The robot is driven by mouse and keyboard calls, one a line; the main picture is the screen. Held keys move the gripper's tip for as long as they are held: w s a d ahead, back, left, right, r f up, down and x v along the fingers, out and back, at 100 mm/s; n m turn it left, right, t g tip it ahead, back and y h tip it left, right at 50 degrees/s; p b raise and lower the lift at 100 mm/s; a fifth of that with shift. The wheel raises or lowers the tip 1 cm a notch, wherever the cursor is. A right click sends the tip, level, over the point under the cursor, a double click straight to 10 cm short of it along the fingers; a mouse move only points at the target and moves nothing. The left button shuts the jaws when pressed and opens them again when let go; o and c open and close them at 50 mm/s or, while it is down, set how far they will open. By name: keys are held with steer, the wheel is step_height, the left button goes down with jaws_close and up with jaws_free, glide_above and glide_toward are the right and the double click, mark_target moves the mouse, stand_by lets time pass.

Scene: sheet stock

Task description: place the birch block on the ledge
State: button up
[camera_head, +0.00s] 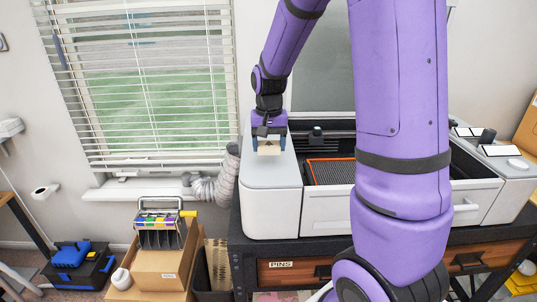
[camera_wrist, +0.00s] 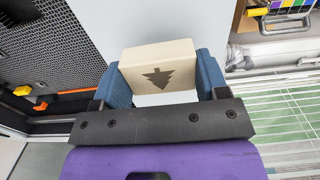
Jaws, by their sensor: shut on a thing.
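The birch block (camera_wrist: 160,66) is a pale wooden piece with a dark tree mark on its face. My gripper (camera_head: 268,146) is shut on it, with a blue finger on each side. The block also shows between the fingertips in the head view (camera_head: 268,151). It is over the flat, light grey ledge (camera_head: 270,175) on the left end of the white machine. The same grey surface shows beyond the block in the wrist view (camera_wrist: 200,20). I cannot tell whether the block touches it. The visible part of the ledge is bare.
Right of the ledge is the machine's open bay with an orange-edged dark mesh bed (camera_head: 330,172), partly hidden by my arm. A blind-covered window (camera_head: 150,90) and a grey hose (camera_head: 213,188) are to the left. A cardboard box (camera_head: 160,268) stands lower left.

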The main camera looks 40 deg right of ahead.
mark_target(268, 154)
steer(key=shift+w+f, duration=0.1)
steer(key=shift+f, duration=1.65)
steer(key=shift+f, duration=0.15)
steer(key=o, duration=0.9)
